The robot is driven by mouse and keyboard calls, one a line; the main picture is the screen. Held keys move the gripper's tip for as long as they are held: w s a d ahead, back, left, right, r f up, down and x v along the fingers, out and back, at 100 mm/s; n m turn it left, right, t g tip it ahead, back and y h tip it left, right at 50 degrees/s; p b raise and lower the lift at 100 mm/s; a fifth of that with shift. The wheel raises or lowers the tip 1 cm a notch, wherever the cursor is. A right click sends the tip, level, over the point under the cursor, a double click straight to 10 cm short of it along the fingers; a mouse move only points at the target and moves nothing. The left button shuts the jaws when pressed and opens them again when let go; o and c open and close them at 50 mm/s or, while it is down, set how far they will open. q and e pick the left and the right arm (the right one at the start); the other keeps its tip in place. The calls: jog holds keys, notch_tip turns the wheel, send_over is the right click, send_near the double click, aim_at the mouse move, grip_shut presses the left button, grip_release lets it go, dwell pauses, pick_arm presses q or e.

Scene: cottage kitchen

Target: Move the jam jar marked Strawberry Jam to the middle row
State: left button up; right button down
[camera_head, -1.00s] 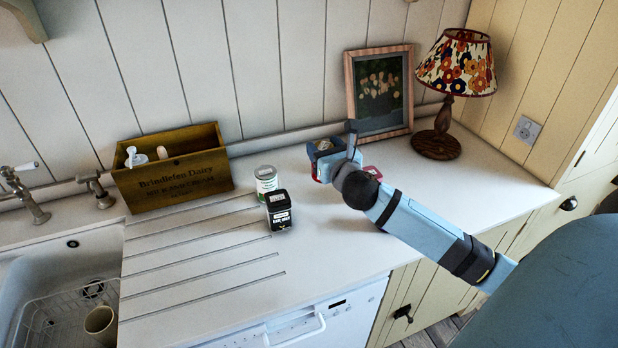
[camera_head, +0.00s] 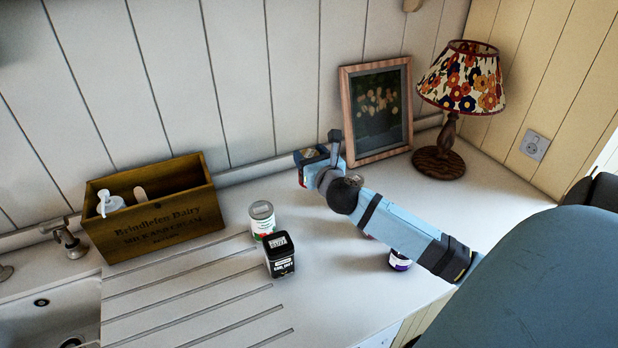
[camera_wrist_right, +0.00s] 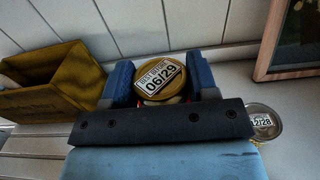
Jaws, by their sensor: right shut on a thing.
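My right gripper (camera_head: 312,158) is shut on a jar with a gold lid (camera_wrist_right: 160,72). The lid carries a label reading "Best before 06/29". A little red shows below the lid between the fingers, but the name on the jar is hidden. The gripper is near the wall, left of the framed picture, and seems to hold the jar above the counter. A second lid (camera_wrist_right: 264,122), with a date ending 12/28, shows beside the gripper in the right wrist view. A jar with a purple label (camera_head: 400,261) stands partly behind my right forearm. My left gripper is out of view.
A white-and-green tin (camera_head: 262,218) and a black square jar (camera_head: 280,256) stand close together left of my arm. A wooden crate (camera_head: 165,232) stands at the left, a framed picture (camera_head: 377,108) and a lamp (camera_head: 440,163) at the back right.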

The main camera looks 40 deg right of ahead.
notch_tip(320, 180, down, 10)
jog(key=shift+w+r+b, duration=0.1)
jog(key=shift+r+b, duration=0.1)
jog(key=shift+b, duration=0.6)
jog(key=shift+f+b, duration=0.65)
jog(key=shift+f, duration=1.4)
jog(key=shift+c, duration=2)
grip_release()
jog(key=shift+f, duration=0.15)
jog(key=shift+r, duration=0.25)
jog(key=b+v, duration=0.1)
jog(key=v, duration=0.9)
jog(key=shift+s+a+f, duration=0.15)
jog(key=shift+s, duration=0.2)
jog(key=shift+s+a, duration=0.2)
jog(key=shift+s, duration=0.45)
